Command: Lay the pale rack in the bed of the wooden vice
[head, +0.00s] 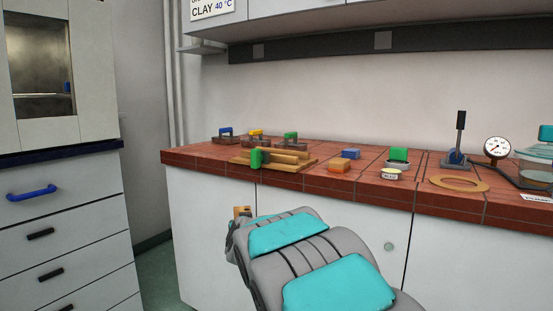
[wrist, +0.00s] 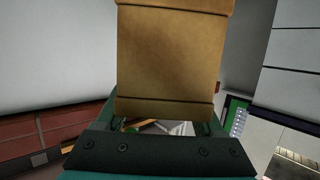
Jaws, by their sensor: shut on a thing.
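The wooden vice (head: 288,154) lies on the red tiled bench, left of its middle, with tan bars on a flat board and a green handle at its front. My gripper (wrist: 164,120) is shut on a tan, flat-faced piece with ridged ends, which I take to be the pale rack (wrist: 171,58). It fills the upper middle of the wrist view. In the head view only a small bit of the rack (head: 242,211) shows past my arm, in front of the bench and below its top. My fingers are mostly hidden. The rack is apart from the vice.
Behind the vice stand several small tools with blue, yellow and green handles (head: 290,137). To its right are an orange block (head: 339,167), a blue block (head: 350,153), a green-topped item (head: 399,155), a tan ring (head: 459,183) and a gauge (head: 497,148). Drawers (head: 60,235) stand left.

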